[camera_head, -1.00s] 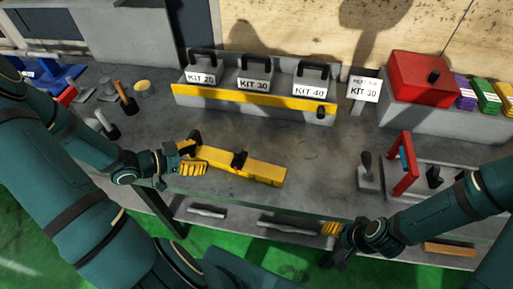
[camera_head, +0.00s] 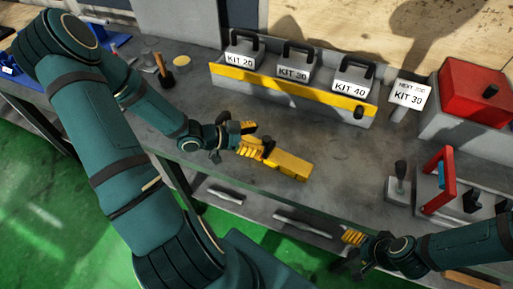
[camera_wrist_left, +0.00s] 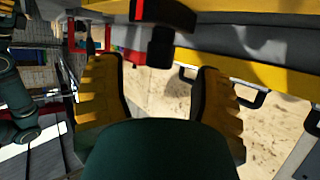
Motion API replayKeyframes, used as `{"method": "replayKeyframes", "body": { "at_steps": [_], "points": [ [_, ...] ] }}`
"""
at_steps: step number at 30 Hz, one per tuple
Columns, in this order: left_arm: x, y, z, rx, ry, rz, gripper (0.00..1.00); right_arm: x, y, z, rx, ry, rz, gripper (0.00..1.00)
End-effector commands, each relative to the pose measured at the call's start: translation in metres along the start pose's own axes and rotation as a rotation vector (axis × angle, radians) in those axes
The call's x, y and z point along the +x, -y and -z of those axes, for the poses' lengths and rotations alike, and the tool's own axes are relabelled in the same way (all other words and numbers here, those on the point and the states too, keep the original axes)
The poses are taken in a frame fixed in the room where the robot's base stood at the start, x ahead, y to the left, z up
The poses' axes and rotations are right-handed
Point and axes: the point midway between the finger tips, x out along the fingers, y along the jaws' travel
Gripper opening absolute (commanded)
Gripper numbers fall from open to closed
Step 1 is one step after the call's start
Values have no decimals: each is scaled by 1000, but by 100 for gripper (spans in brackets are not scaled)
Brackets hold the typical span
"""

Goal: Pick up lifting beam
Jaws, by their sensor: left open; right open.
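The lifting beam is the yellow bar (camera_head: 287,164) lying on the grey workbench, with its left part hidden behind my left gripper. My left gripper (camera_head: 256,143) is open at the beam's left and middle part. In the left wrist view, its yellow ribbed fingers (camera_wrist_left: 165,95) are apart. A black bracket with a red stripe (camera_wrist_left: 160,25) shows in the gap's upper part, close to the beam's yellow side (camera_wrist_left: 255,20). Contact cannot be told. My right gripper (camera_head: 353,238) is open and empty at the bench's front edge, away from the beam.
A tray with a yellow front (camera_head: 290,88) holds the KIT 20, KIT 30 and KIT 40 boxes behind the beam. A sign (camera_head: 409,94) reads KIT 30. A red box (camera_head: 478,92) and a red frame (camera_head: 439,180) stand right. Bare bench lies right of the beam.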

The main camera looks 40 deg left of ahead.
Motion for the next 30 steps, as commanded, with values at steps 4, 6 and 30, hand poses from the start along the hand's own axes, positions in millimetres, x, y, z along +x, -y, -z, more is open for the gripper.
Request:
{"method": "replayKeyframes", "body": {
  "at_steps": [4, 6, 30],
  "points": [
    [24, -2, -6, -1, -4, -4, 65, 9, -4, -4, -2, 7, 1, 61],
    [32, -1, -6, -1, -2, -2, 65, 11, -4, -5, -3, 9, 1, 61],
    [39, -1, -3, 1, -3, -1, 0, 11, -4, -5, -3, 11, 1, 61]
  ]
}}
